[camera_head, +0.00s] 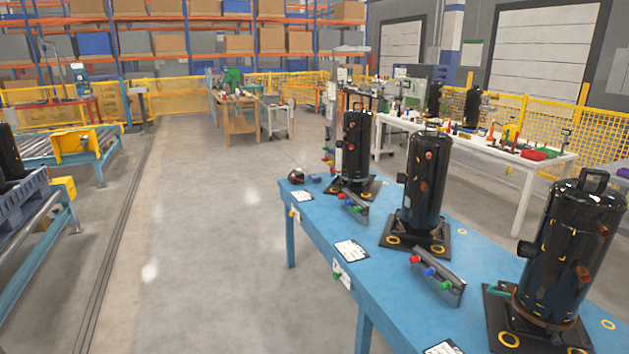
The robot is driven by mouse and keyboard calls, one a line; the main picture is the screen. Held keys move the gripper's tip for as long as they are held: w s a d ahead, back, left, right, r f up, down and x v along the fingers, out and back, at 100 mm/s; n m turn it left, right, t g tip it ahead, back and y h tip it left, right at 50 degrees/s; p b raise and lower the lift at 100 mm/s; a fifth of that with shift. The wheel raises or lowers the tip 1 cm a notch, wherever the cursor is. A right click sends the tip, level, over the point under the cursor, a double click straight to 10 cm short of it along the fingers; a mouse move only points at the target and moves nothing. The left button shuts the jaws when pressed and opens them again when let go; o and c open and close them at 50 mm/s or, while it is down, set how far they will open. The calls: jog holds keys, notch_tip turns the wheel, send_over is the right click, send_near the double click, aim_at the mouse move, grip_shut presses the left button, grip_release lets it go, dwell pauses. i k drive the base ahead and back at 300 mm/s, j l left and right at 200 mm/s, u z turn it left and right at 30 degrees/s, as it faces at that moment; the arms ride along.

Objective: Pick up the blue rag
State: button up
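No cloth is clear enough for me to be sure that it is the blue rag. A small dark blue item (315,178) lies at the far left end of the blue table, beside a red and black object (296,176); it is too small to tell whether it is cloth. Another blue item (622,173) lies at the right picture edge, by the near end of the white table, partly cut off. My gripper and arm are not in view.
The blue table (305,214) carries several black compressors, such as the nearest one (570,255), and small racks with coloured knobs (437,275). The white table (500,160) behind is crowded. A roller conveyor (40,225) stands left. The concrete floor (210,220) between is clear.

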aim_at(313, 178)
jog(key=i+j+u, duration=0.25)
jog(key=i, duration=0.25)
jog(key=i+j+u, duration=0.3)
jog(key=i, duration=1.1)
jog(key=i+z, duration=0.15)
jog(key=i, duration=0.75)
jog(key=i+j, duration=0.2)
jog(key=i, duration=0.7)
jog(key=i+l+z, duration=0.2)
jog(key=i+z, duration=0.2)
jog(key=i+l+z, duration=0.1)
jog(key=i+z, duration=0.15)
jog(key=z, duration=0.15)
jog(key=i+z, duration=0.4)
jog(key=i+j+z, duration=0.2)
jog(key=z, duration=0.15)
jog(key=i, duration=0.1)
